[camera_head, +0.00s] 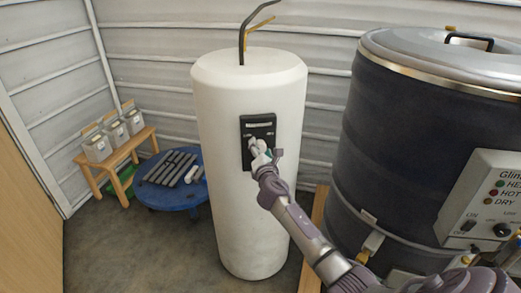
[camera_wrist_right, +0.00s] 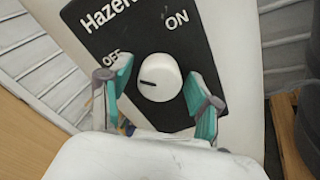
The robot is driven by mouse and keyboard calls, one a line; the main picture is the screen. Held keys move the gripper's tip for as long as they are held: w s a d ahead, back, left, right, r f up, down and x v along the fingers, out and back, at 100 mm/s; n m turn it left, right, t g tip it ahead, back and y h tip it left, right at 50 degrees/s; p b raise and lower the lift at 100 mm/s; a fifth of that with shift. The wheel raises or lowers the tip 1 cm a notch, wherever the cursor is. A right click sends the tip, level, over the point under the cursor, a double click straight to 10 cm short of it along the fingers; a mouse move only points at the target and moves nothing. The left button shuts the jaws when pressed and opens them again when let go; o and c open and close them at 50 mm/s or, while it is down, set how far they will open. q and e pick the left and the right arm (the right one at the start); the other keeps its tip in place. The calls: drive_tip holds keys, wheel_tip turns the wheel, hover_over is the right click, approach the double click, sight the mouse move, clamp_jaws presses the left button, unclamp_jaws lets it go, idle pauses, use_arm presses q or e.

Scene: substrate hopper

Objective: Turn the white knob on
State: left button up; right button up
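The white knob (camera_wrist_right: 159,79) sits on a black panel (camera_wrist_right: 134,38) marked OFF on the left and ON on the upper right in the right wrist view. Its dark pointer line points left, toward the OFF side. The panel (camera_head: 258,126) is on the front of a white cylinder (camera_head: 244,215) in the head view. My right gripper (camera_wrist_right: 156,90) has its teal fingers open, one on each side of the knob, with visible gaps to it. In the head view the right gripper (camera_head: 259,152) is in front of the panel and hides the knob. My left gripper is not in view.
A large dark drum (camera_head: 395,150) with a metal lid and control box (camera_head: 485,200) stands close at the right. A blue round table (camera_head: 173,194) with grey bars and a wooden bench (camera_head: 117,163) with several containers stand at the left. The floor (camera_head: 140,255) in front is clear.

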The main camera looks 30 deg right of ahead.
drive_tip(key=c, duration=0.9)
drive_tip(key=shift+m, duration=0.4)
drive_tip(key=m+b, duration=0.1)
drive_tip(key=m, duration=0.2)
drive_tip(key=shift+f+b, duration=0.1)
drive_tip(key=shift+b, duration=0.2)
drive_tip(key=m+b, duration=0.1)
drive_tip(key=m, duration=0.4)
drive_tip(key=shift+m+b, duration=0.3)
drive_tip(key=shift+b, duration=0.05)
drive_tip(key=m, duration=0.4)
drive_tip(key=shift+b, duration=0.4)
drive_tip(key=m, duration=0.4)
drive_tip(key=shift+m, duration=0.5)
